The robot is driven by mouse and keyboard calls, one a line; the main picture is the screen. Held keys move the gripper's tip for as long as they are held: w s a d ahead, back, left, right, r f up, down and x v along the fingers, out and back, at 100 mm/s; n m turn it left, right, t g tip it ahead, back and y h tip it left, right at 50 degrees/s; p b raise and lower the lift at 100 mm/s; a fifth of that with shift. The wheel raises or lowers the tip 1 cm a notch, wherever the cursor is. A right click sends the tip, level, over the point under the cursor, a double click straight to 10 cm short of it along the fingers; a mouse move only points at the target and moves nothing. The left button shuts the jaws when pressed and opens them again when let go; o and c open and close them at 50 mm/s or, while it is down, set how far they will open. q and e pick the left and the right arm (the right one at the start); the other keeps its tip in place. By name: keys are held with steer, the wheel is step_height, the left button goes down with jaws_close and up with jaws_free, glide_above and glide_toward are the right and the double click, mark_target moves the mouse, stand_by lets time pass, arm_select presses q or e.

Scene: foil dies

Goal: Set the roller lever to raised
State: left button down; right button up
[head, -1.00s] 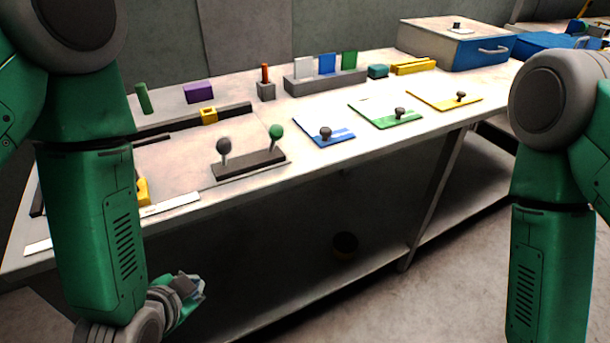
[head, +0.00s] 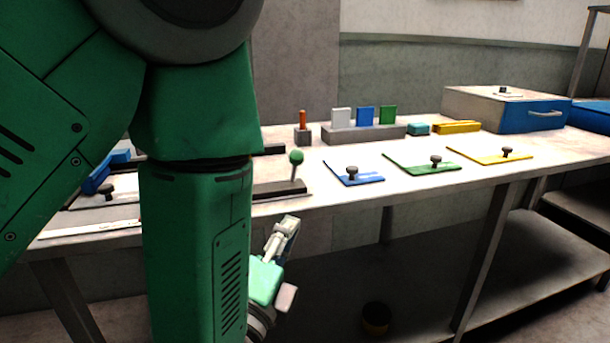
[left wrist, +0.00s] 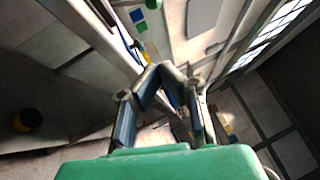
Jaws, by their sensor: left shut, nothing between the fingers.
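A lever with a green ball knob (head: 296,157) stands near the table's front edge, rising from a dark base block (head: 282,188). The left part of that base, and any second lever on it, is hidden behind my left arm. I cannot tell from the pictures which lever is the roller lever. My left gripper (head: 289,222) is shut and empty, in front of and below the table edge, just below the green-knobbed lever and apart from it. Its closed fingers (left wrist: 160,75) also show in the left wrist view. My right gripper is out of view.
Blue (head: 355,178), green (head: 422,165) and yellow (head: 490,155) plates with dark knobs lie to the right. Behind stand an orange peg (head: 302,119) and a grey rack (head: 363,134) of coloured cards. A blue-fronted drawer box (head: 520,112) stands at the far right.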

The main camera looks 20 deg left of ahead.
arm_select(q)
steer(key=shift+w, duration=0.8)
steer(key=p, duration=0.4)
glide_toward(294, 167)
steer(key=shift+w+d+r, duration=1.45)
steer(key=shift+w+r, duration=0.2)
steer(key=shift+w, duration=1.4)
steer(key=shift+d, duration=0.1)
steer(key=shift+r, duration=0.1)
